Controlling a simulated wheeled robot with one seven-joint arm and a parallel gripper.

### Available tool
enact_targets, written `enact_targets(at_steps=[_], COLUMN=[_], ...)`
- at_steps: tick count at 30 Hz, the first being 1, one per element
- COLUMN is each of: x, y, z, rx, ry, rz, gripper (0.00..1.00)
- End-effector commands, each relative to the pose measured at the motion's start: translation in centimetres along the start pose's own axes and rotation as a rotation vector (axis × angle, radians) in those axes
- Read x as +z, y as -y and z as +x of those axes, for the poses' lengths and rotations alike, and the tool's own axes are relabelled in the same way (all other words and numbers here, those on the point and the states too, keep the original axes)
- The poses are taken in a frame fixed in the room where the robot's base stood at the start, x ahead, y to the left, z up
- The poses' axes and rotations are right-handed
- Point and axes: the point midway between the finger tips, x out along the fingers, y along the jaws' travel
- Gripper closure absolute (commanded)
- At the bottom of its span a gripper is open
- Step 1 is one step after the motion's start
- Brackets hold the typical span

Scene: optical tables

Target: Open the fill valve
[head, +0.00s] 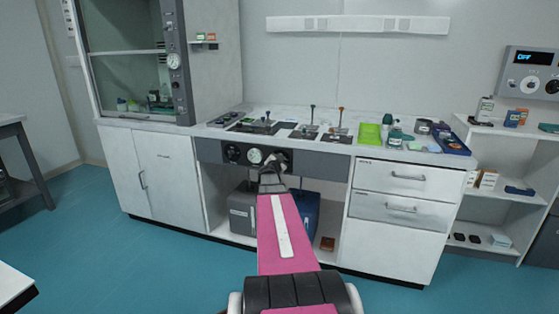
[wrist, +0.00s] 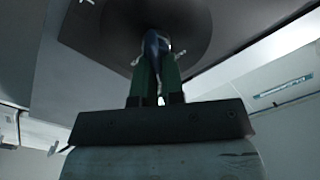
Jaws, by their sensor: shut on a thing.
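The fill valve appears to be a knob on the dark panel (head: 322,161) under the bench top, largely hidden behind my gripper in the head view. My gripper (head: 273,160) reaches the panel just right of a round white gauge (head: 255,156). In the wrist view, my gripper (wrist: 156,72) has its two green fingers shut on a dark blue-grey handle (wrist: 154,44). The handle stands in front of a round dark disc (wrist: 192,30) on the panel. How far the handle is turned cannot be told.
A black knob (head: 232,153) sits left of the gauge. The bench top (head: 290,113) above carries small levers, a green tray (head: 370,135) and a blue tray (head: 452,143). A grey box (head: 243,212) stands in the open bay below. The floor in front is clear.

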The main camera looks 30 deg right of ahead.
Motion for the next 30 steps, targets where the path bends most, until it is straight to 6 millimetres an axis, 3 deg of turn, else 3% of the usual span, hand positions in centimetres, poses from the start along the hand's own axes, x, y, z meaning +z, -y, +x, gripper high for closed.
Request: enact_targets(at_steps=[18, 30], x=[0.3, 0.7], y=[-1.1, -1.4], z=[-0.1, -0.1], rx=[0.001, 0.001], ry=[0.001, 0.002], rz=[0.579, 0.863], gripper=[1.00, 1.00])
